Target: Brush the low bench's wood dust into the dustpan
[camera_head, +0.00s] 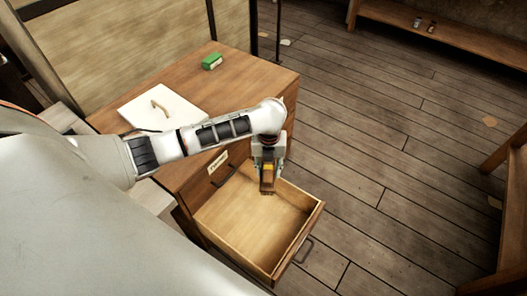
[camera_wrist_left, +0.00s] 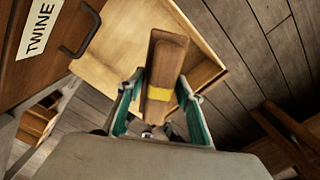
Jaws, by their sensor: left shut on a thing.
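My left gripper (camera_head: 267,182) points down over the open drawer (camera_head: 314,222). It is shut on a brown wooden block-like thing with a yellow band (camera_wrist_left: 166,65), which could be the brush; no bristles show. The held thing is above or inside the drawer near its back right; I cannot tell if it touches the drawer floor. The visible drawer floor is bare. A low wooden bench or shelf (camera_head: 460,35) stands at the top right. I cannot make out wood dust or a dustpan. My right gripper is not in view.
The wooden cabinet (camera_head: 255,80) carries a green block (camera_head: 212,61) and a white board with a curved handle (camera_head: 140,108). A closed drawer front has a "TWINE" label (camera_wrist_left: 38,28). Another wooden frame (camera_head: 512,210) stands at the right edge. Plank floor between is mostly clear.

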